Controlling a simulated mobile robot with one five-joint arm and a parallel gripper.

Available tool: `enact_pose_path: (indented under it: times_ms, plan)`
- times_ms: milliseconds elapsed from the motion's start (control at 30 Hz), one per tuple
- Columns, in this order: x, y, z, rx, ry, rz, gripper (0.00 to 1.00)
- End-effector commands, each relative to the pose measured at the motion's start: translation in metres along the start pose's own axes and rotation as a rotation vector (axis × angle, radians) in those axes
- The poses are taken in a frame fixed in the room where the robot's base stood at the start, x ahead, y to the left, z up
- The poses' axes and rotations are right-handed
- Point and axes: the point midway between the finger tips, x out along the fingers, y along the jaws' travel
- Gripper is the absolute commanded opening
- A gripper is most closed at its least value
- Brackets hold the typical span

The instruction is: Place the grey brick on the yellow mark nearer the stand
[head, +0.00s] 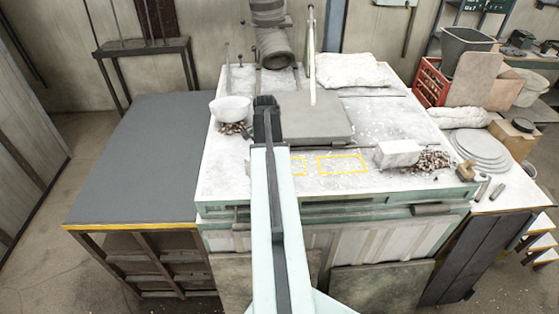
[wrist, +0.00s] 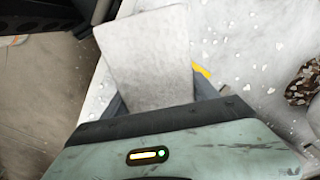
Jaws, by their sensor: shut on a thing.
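My gripper (wrist: 162,94) is shut on a pale grey brick (wrist: 148,50), with dark fingers at its two sides in the wrist view. Part of a yellow mark (wrist: 201,71) shows just right of the brick; whether the brick touches the surface, I cannot tell. In the head view, my arm hides the brick and the fingers. Two yellow outlined marks lie on the white tabletop: a right one (head: 341,164) in full view and a left one (head: 299,166) partly behind my arm. Which thing is the stand is not clear.
A pale block (head: 398,152) sits at the right beside brown pebbles (head: 432,161). A white bowl (head: 230,108) stands over more pebbles at the left. A grey slab (head: 318,120) lies behind the marks. A dark grey table (head: 140,155) adjoins on the left.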

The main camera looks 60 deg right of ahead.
Motion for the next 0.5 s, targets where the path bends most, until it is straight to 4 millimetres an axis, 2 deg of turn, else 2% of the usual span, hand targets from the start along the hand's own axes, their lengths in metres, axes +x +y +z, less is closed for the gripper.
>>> enact_pose_path:
  times_ms: [33,200,300,500]
  plan:
    - [0.003,-0.002,-0.017,0.001,0.0,0.0,0.0]
    - [0.005,0.0,-0.051,-0.002,0.0,0.0,0.0]
    - [0.006,0.001,-0.06,-0.005,-0.001,0.0,0.0]
    - [0.006,0.002,-0.063,-0.006,0.0,0.0,0.0]
